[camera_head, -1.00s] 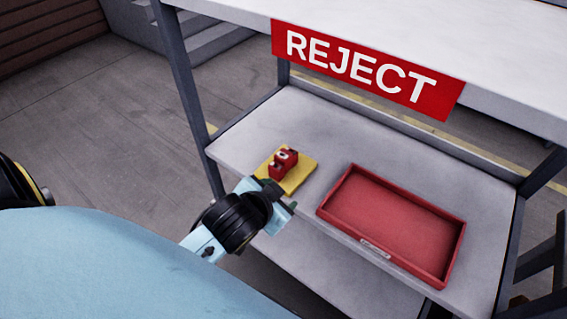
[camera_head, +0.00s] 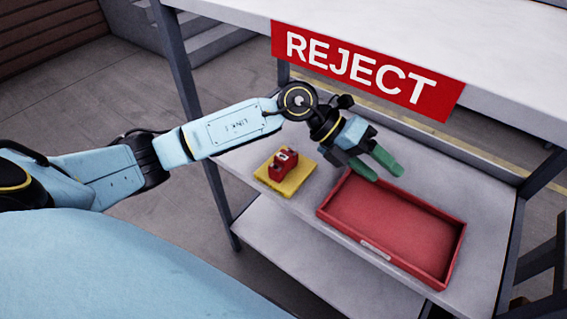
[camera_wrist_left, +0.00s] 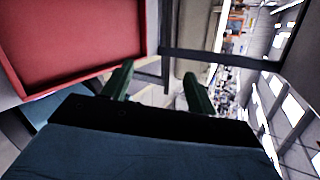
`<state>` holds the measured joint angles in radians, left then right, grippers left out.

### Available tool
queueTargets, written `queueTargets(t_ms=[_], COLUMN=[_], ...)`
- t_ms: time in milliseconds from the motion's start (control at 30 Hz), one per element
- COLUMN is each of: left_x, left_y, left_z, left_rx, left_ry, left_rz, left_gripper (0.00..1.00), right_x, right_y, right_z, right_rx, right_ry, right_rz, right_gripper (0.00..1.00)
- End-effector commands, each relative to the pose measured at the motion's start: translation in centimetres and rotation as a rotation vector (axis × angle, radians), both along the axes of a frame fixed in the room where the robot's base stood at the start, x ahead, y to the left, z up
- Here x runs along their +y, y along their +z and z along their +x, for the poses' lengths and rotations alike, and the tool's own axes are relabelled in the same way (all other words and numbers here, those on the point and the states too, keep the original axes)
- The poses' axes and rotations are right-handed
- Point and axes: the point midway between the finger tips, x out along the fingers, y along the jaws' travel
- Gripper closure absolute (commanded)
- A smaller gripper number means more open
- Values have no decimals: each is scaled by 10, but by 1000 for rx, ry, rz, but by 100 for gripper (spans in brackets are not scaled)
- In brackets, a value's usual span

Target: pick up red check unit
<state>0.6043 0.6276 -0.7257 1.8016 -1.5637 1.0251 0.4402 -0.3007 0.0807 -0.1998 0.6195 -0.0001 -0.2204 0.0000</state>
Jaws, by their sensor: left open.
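The red check unit (camera_head: 283,164) is a small red block with a pale mark. It sits on a yellow pad (camera_head: 291,184) on the left part of the grey shelf. My left gripper (camera_head: 382,169) is open and empty, with green fingers, above the back left corner of the red tray (camera_head: 392,222). It is to the right of the check unit and apart from it. In the left wrist view, the open fingers (camera_wrist_left: 156,85) have nothing between them, and the red tray (camera_wrist_left: 65,40) shows at upper left. The check unit is not seen there. My right gripper is not in view.
A red REJECT sign (camera_head: 362,69) hangs from the front edge of the white upper tabletop (camera_head: 460,45). Grey frame legs stand at the left (camera_head: 180,70) and right. The grey shelf (camera_head: 255,130) is bare around the pad, and a lower shelf (camera_head: 300,255) lies beneath.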

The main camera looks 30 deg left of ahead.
Motion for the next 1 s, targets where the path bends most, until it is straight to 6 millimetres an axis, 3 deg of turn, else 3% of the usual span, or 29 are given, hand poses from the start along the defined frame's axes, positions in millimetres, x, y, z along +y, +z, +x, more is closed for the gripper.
queueTargets(t_ms=[100, 200, 300, 400, 567, 800, 1000], left_x=[69, 130, 178, 208, 226, 226, 226], left_y=[-29, -38, -35, -29, -34, -75, -93], left_z=[20, 31, 37, 38, 38, 37, 37], left_rx=[25, 75, 127, 166, 196, 197, 194], left_ry=[-21, 6, 48, 81, 103, 103, 103], left_rz=[387, 660, 852, 967, 1036, 1038, 1036], left_gripper=[42, 42, 42, 42, 42, 42, 42], right_x=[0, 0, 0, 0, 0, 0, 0], right_y=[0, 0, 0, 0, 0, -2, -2], right_z=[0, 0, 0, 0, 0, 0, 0], right_rx=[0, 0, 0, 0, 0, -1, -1], right_ry=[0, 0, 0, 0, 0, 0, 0], right_rz=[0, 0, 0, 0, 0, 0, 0], right_gripper=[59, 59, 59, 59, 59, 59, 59])
